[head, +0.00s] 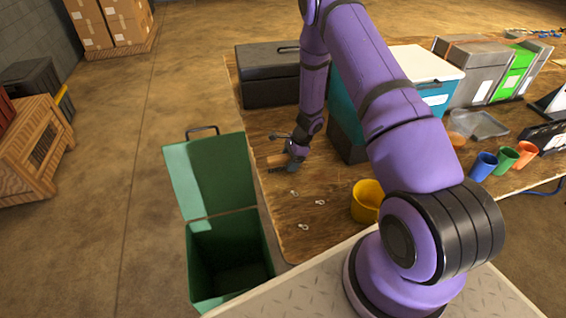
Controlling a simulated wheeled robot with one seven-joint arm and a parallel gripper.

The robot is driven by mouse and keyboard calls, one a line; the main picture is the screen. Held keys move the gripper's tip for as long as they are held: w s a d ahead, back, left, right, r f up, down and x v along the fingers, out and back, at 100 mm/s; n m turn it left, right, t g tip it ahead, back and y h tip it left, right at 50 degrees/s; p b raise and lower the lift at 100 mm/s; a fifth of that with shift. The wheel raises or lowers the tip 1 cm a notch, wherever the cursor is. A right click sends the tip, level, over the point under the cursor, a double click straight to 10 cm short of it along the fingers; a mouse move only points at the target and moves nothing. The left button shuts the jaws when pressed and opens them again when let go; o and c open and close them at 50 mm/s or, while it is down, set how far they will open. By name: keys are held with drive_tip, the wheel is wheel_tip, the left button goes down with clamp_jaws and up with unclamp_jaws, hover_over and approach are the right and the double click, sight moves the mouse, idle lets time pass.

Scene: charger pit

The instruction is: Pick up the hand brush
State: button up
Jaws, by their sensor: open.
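The hand brush (276,161) lies on the wooden table near its left edge. Its light wooden part shows to the left of my gripper, with a dark strip along its lower side. My gripper (289,165) is low over the table at the brush's right end. The jaws are open. My gripper hides the right part of the brush, and I cannot tell whether the fingers are around it or touching it.
An open green bin (224,218) stands left of the table (296,238). A black toolbox (268,75) is behind the brush. Small metal pieces (320,203) and a yellow cup (366,201) lie nearer me. A teal cooler (432,98) stands right, partly behind my arm.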

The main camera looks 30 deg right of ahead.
drive_tip(key=c, duration=1.1)
drive_tip(key=shift+o, duration=0.2)
drive_tip(key=shift+r, duration=0.1)
drive_tip(key=shift+r, duration=0.5)
drive_tip(key=r, duration=0.2)
drive_tip(key=shift+s+a+r, duration=0.1)
drive_tip(key=shift+s+r, duration=0.2)
drive_tip(key=shift+s, duration=0.1)
drive_tip(key=s+a, duration=0.1)
drive_tip(key=s, duration=0.4)
drive_tip(key=s+a+r, duration=0.1)
drive_tip(key=s, duration=0.3)
drive_tip(key=s+a, duration=0.1)
drive_tip(key=s, duration=0.4)
drive_tip(key=shift+s+a+r, duration=0.15)
drive_tip(key=shift+s+a, duration=0.1)
drive_tip(key=shift+s, duration=0.1)
